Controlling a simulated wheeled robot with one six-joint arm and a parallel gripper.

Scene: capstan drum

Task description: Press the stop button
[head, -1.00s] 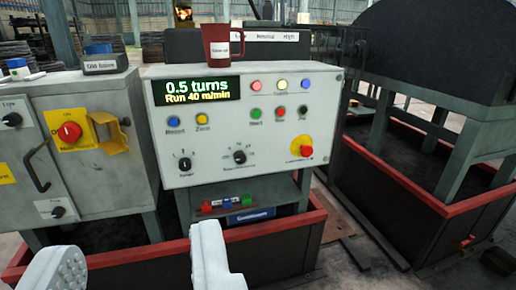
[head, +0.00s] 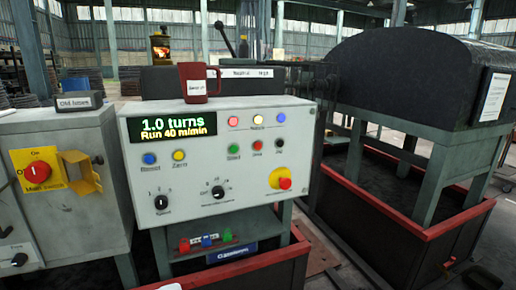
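The grey control panel (head: 215,160) stands in the middle of the view. Its display (head: 172,127) reads "1.0 turns" and "Run 40 m/min". A red button (head: 257,146) sits in the right part of the panel between a green button (head: 234,149) and a black one (head: 281,146); its small label is blurred but looks like "Stop". A red mushroom button (head: 285,183) on a yellow plate is lower right. Only a pale sliver of my gripper (head: 170,287) shows at the bottom edge, well below the buttons; its fingers are mostly out of frame.
A red mug (head: 194,84) stands on top of the panel. A cabinet with a red main switch (head: 38,171) and yellow bracket is at left. Small coloured items lie on the shelf (head: 209,249) below the panel. A dark hooded machine (head: 420,75) stands at right.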

